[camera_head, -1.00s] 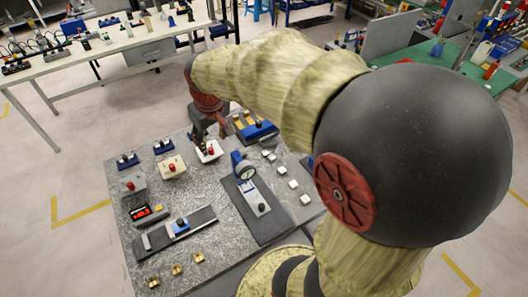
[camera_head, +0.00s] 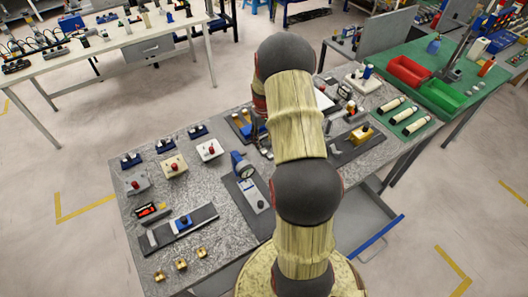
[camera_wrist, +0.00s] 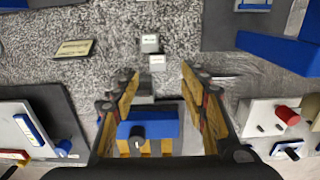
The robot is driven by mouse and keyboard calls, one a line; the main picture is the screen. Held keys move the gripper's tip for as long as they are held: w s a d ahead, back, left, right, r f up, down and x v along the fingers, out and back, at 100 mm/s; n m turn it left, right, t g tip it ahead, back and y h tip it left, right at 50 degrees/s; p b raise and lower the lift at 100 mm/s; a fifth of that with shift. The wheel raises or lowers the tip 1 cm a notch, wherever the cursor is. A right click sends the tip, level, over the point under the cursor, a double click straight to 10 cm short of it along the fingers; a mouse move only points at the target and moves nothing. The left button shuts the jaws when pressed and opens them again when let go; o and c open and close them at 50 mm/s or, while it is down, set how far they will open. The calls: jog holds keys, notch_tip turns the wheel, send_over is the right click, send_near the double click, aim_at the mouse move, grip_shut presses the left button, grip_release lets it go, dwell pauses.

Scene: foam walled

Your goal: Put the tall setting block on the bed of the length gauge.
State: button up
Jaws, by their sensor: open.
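My gripper (camera_wrist: 160,75) is open and points down over the grey speckled table; the arm hides it in the head view. Small grey metal blocks stand between and beyond its fingertips in the wrist view: one (camera_wrist: 145,87) lies nearest the left finger, with others (camera_wrist: 157,62) and (camera_wrist: 150,43) beyond. I cannot tell surely which is the tall setting block. The fingers show no hold on any block. What seems to be the length gauge is a dark rail (camera_head: 200,219) with a blue slide (camera_head: 182,222), at the front left of the table in the head view.
A blue-topped fixture (camera_wrist: 165,122) with yellow parts and a black knob lies between the finger bases. A blue dial stand (camera_head: 239,163) is left of my arm. A red-lit readout (camera_head: 147,210) is near the rail.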

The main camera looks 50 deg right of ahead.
aim_at(265, 151)
jog(key=f, duration=0.6)
jog(key=shift+s+d+f, duration=0.1)
jog(key=shift+s+f, duration=0.2)
jog(key=shift+s, duration=0.05)
jog(key=shift+f, duration=0.4)
jog(key=shift+c, duration=0.3)
grip_shut()
